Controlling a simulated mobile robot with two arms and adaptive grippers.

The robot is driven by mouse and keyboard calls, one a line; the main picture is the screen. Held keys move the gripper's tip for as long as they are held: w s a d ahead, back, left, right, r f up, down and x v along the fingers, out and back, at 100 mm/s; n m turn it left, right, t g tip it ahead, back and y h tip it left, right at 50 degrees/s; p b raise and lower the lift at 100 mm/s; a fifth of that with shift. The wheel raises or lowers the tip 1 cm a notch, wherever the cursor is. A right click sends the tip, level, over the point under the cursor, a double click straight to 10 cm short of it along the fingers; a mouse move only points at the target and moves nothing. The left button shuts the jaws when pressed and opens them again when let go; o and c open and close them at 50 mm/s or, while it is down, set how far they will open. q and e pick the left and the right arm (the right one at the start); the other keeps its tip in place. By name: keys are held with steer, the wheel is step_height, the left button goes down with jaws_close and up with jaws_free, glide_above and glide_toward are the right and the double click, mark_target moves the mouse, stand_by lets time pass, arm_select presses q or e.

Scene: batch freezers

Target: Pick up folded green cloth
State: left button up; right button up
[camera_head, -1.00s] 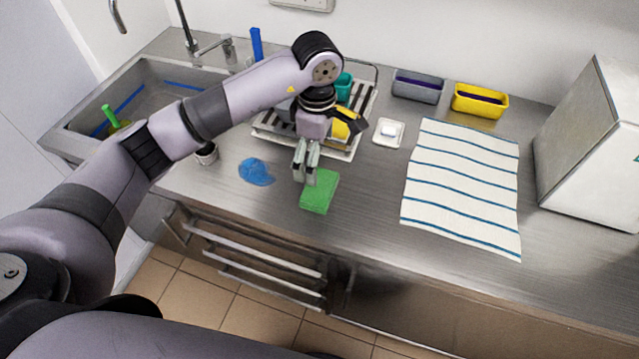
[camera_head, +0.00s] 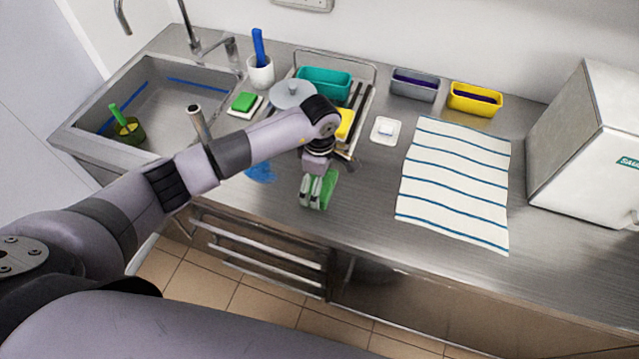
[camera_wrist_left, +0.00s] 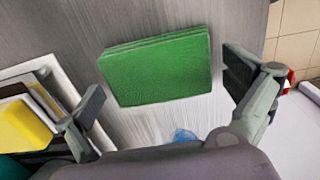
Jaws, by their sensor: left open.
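The folded green cloth (camera_head: 325,188) lies flat on the steel counter near its front edge. In the left wrist view the cloth (camera_wrist_left: 158,68) shows whole, with its layered edge along the top. My left gripper (camera_head: 312,203) is above the cloth and covers part of it in the head view. In the left wrist view its fingers (camera_wrist_left: 167,90) are open and empty, spread wide on either side of the cloth and apart from it. My right gripper is not in view.
A blue cloth (camera_head: 260,171) lies just left of the gripper. A rack (camera_head: 352,150) stands behind, with a yellow item (camera_head: 345,124). A striped towel (camera_head: 455,185) lies to the right, and a small white dish (camera_head: 386,131) sits between. The sink (camera_head: 160,95) is at the left.

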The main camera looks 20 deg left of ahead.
arm_select(q)
steer(key=c, duration=0.9)
steer(key=shift+o, duration=0.2)
steer(key=shift+r, duration=0.15)
step_height(320, 180, up, 20)
steer(key=b, duration=0.6)
